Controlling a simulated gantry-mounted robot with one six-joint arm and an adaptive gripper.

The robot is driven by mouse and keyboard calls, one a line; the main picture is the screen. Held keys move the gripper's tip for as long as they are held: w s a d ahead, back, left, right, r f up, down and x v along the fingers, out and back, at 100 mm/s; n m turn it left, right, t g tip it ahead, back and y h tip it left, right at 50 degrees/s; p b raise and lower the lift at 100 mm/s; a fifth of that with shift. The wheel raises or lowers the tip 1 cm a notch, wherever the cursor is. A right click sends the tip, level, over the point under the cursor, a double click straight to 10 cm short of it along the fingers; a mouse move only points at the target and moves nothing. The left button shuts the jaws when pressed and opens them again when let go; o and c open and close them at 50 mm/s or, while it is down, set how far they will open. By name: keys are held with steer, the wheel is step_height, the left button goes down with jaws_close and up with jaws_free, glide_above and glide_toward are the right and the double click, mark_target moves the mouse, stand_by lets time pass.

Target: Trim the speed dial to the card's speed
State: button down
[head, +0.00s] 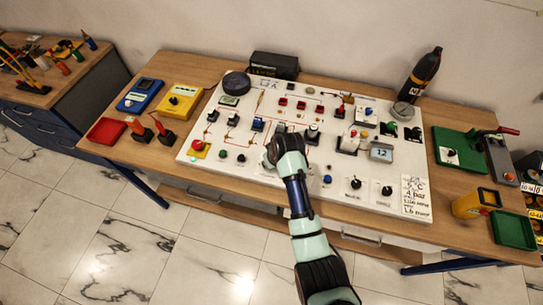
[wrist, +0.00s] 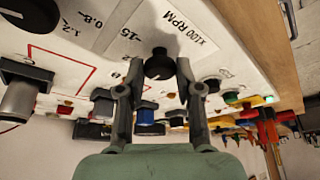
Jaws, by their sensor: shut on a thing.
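The speed dial's black knob (wrist: 158,66) sits on the white panel below a printed "x100 RPM" scale in the wrist view. My gripper (wrist: 160,74) has a finger on each side of the knob and is shut on it. The "15" mark shows beside the knob; I cannot tell where its pointer sits. In the head view my gripper (head: 271,155) is down at the panel's middle and hides the dial. The white card (head: 416,197) with several handwritten lines is at the panel's lower right; its figures are too small to read surely.
The white panel (head: 210,157) carries several other knobs, switches and a small display (head: 381,151) around my gripper. A black bottle (head: 418,75) and a dark box (head: 273,65) stand behind it. A red tray (head: 106,131) and a green tray (head: 513,230) flank it.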

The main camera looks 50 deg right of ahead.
steer(key=shift+r+m+h+p, duration=0.1)
steer(key=shift+m+h+p, duration=0.2)
steer(key=shift+m+p, duration=0.25)
steer(key=shift+m, duration=0.25)
steer(key=c, duration=0.8)
jaws_free()
steer(key=shift+o, duration=0.2)
steer(key=v, duration=1.1)
steer(key=shift+a+r, duration=0.15)
steer(key=shift+r, duration=0.25)
